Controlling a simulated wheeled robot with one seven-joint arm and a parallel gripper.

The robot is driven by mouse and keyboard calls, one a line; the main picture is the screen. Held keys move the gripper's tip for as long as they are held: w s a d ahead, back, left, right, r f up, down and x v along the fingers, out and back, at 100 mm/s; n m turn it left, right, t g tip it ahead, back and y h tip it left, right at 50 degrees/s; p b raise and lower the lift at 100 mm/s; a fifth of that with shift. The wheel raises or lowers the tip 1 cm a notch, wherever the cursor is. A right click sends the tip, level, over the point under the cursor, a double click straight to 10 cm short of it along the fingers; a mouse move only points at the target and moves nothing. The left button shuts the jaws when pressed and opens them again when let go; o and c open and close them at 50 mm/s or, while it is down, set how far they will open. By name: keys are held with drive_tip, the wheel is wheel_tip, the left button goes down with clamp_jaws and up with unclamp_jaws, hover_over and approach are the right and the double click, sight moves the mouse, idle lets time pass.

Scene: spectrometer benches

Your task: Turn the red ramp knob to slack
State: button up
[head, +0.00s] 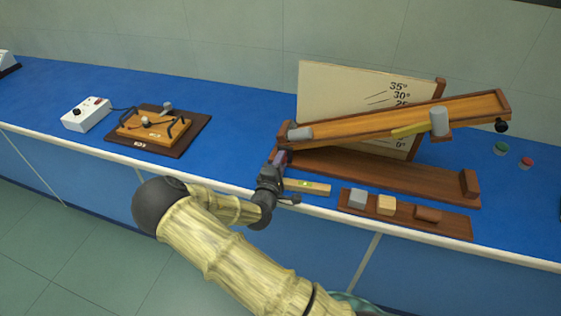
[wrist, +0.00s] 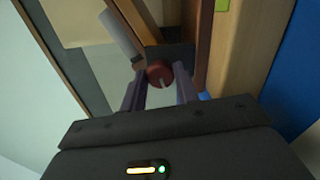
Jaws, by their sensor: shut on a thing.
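The red ramp knob (wrist: 159,73) is round, with a pale line on its face, and sits between my two fingertips in the wrist view. My gripper (wrist: 160,88) is shut on it. In the head view my gripper (head: 280,160) reaches the low left end of the tilted wooden ramp (head: 385,120), and the knob is hidden there. The pale line points down toward my palm in the wrist view. I cannot read any slack marking by the knob.
A grey cylinder (head: 300,133) lies at the ramp's low end. A pale angle board (head: 335,92) stands behind. A level (head: 307,187) and a tray (head: 455,223) with blocks lie in front. A white box (head: 87,114) and a dark board (head: 190,137) stand left.

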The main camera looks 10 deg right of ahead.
drive_tip(key=shift+a+n, duration=0.1)
drive_tip(key=shift+n, duration=0.5)
drive_tip(key=o, duration=1)
drive_tip(key=shift+c, duration=0.2)
